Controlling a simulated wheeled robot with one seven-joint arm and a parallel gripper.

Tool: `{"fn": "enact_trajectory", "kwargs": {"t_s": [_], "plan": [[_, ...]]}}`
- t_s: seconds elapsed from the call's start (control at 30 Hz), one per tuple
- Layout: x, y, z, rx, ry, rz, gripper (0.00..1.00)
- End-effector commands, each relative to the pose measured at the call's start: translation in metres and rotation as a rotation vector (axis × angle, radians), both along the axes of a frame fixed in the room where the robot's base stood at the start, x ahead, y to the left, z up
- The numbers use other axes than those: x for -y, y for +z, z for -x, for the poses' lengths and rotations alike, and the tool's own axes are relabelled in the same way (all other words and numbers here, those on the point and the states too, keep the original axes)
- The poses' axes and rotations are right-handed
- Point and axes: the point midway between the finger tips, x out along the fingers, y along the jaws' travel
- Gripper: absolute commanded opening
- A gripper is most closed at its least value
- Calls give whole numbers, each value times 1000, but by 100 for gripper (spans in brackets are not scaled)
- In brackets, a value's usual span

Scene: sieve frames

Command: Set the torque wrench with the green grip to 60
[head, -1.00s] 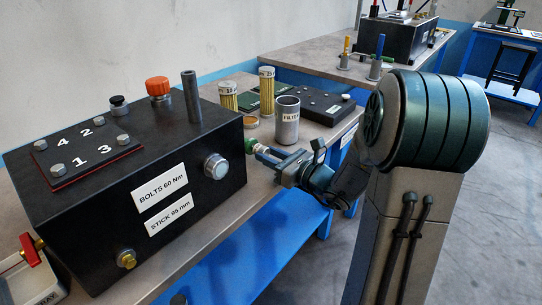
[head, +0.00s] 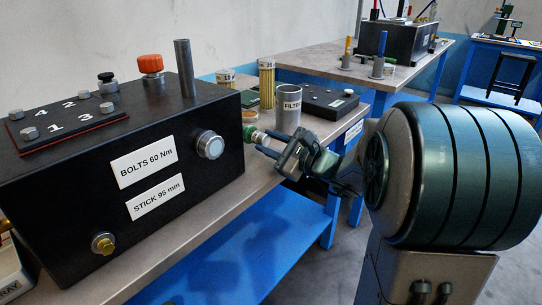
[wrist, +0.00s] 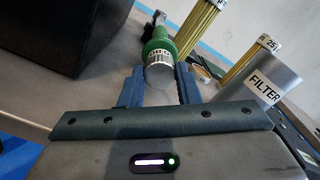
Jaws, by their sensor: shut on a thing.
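The torque wrench's green grip (wrist: 160,42) shows in the wrist view, with a silver collar bearing small marks that I cannot read. A grey round end (wrist: 159,73) of the wrench sits between the two blue fingers of my gripper (wrist: 158,88). My gripper is shut on this end. In the head view the green grip (head: 250,133) shows small beside the black box's right side, with my gripper (head: 262,144) at its near end. The rest of the wrench is mostly hidden, and the set value cannot be read.
A black box (head: 75,190) labelled "BOLTS 60 Nm" and "STICK 95 mm" stands left on the bench. A grey FILTER cup (head: 288,112) stands close behind my gripper, also right in the wrist view (wrist: 268,82).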

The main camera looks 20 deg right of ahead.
Motion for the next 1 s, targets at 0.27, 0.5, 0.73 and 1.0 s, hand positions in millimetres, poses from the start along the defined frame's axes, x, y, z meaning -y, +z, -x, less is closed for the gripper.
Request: {"fn": "enact_trajectory", "kwargs": {"t_s": [0.27,0.5,0.73,1.0], "plan": [[0,-3,0,75,-1,103,7],[0,-1,0,97,-2,135,7],[0,0,0,99,-2,138,7],[0,0,0,98,-2,137,52]]}}
